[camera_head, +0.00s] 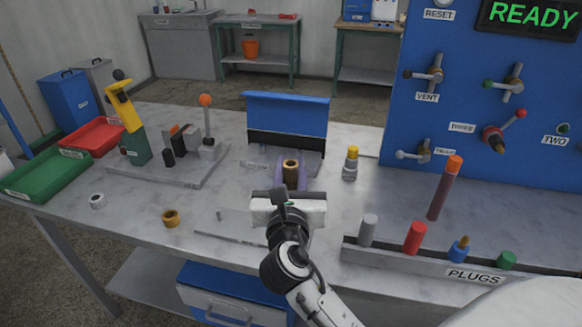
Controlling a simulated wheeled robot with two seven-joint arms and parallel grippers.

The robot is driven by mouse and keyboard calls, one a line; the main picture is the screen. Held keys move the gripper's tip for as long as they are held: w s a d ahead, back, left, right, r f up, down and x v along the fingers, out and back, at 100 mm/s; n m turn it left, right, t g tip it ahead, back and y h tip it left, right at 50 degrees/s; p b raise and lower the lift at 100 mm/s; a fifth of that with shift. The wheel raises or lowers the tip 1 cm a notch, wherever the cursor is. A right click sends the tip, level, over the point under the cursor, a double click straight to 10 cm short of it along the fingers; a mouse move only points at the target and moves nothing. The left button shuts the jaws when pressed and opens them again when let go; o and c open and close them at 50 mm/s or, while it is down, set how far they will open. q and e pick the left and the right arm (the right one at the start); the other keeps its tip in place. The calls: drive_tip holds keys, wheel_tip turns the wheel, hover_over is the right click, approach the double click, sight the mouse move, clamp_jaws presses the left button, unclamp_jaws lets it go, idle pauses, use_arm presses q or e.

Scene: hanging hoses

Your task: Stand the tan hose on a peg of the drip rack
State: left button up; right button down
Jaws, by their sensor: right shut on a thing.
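My right gripper (291,184) reaches away from me over the middle of the bench. Its two fingers, purplish in the picture, are shut on a short tan-brown tube with a dark open top, which looks like the tan hose (291,168). The tube is upright; its lower end is hidden behind the gripper, so I cannot tell whether it touches anything. Just behind it is a low grey fixture with a blue and black back board (286,115). I cannot make out its pegs or tell whether it is the drip rack. My left gripper is not in view.
A yellow-topped grey fitting (350,163) stands to the right. A plug holder (440,268) with coloured plugs lies front right, below a blue valve panel (480,90). A lever fixture (165,175), trays and two loose rings (171,218) are to the left.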

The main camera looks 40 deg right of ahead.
drive_tip(key=shift+p, duration=0.45)
idle(0.6)
drive_tip(key=shift+p, duration=0.45)
drive_tip(key=shift+p, duration=0.4)
idle(0.4)
drive_tip(key=shift+f+b, duration=1.3)
drive_tip(key=shift+f, duration=0.95)
drive_tip(key=c, duration=1.4)
unclamp_jaws()
